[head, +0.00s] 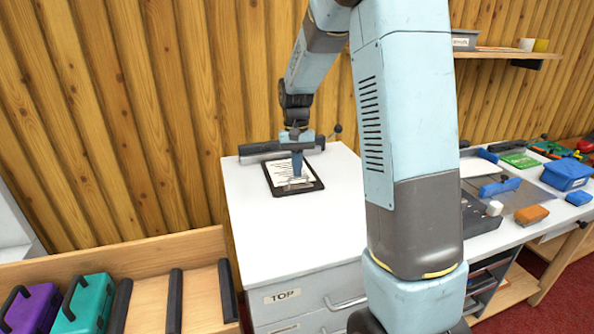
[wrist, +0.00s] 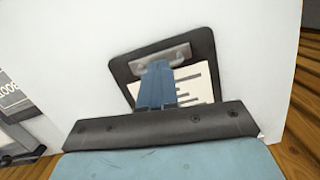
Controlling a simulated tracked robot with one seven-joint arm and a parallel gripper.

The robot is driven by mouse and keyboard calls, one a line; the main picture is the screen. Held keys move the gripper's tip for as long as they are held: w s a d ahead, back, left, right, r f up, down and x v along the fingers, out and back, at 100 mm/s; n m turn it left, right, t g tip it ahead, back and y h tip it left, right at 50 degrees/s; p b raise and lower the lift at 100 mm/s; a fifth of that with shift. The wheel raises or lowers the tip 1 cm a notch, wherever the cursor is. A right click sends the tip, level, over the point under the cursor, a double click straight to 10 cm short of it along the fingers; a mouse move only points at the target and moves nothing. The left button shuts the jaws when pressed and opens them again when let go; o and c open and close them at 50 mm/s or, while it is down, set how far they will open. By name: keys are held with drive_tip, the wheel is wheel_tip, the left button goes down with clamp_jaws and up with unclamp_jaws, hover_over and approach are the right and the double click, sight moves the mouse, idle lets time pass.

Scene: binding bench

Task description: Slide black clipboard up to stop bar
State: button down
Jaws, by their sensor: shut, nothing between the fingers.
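The black clipboard (head: 315,184) lies flat on the white cabinet top, its metal clip (head: 292,186) toward me and a printed sheet on it. My gripper (head: 297,176) points down over the clipboard, shut and empty, with its fingertips beside the clip on the sheet side. In the wrist view the gripper (wrist: 158,72) overlaps the clip of the clipboard (wrist: 204,44). The grey stop bar (head: 262,156) runs across the back of the cabinet top. The clipboard's far edge is close to it; my gripper partly hides this, and I cannot tell whether they touch.
The white cabinet top (head: 290,230) is clear in front of the clipboard. A wooden bin (head: 150,259) with purple and teal cases stands at left. A bench with a blue box (head: 567,174) and an orange block (head: 531,215) is at right. The plank wall rises behind.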

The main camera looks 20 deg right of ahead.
drive_tip(key=shift+w+d+f, duration=0.1)
drive_tip(key=shift+w+f, duration=0.1)
drive_tip(key=shift+w+r, duration=0.2)
drive_tip(key=shift+r, duration=0.3)
drive_tip(key=w, duration=0.3)
drive_tip(key=w+d, duration=0.1)
drive_tip(key=w, duration=0.3)
drive_tip(key=w+d, duration=0.1)
drive_tip(key=w, duration=0.3)
drive_tip(key=shift+w, duration=0.25)
drive_tip(key=shift+w+d+r, duration=0.1)
drive_tip(key=shift+r, duration=0.05)
drive_tip(key=shift+s+r, duration=0.2)
drive_tip(key=shift+r, duration=0.1)
drive_tip(key=s+a+r+n+t, duration=0.1)
drive_tip(key=s+r+t, duration=0.3)
drive_tip(key=s+r, duration=1.3)
drive_tip(key=s+f+t, duration=0.1)
drive_tip(key=s, duration=1)
drive_tip(key=s+a+f+n+t, duration=0.1)
drive_tip(key=s+t, duration=0.1)
drive_tip(key=s, duration=0.9)
drive_tip(key=shift+s+a+f+t, duration=0.3)
drive_tip(key=shift+s+f, duration=0.1)
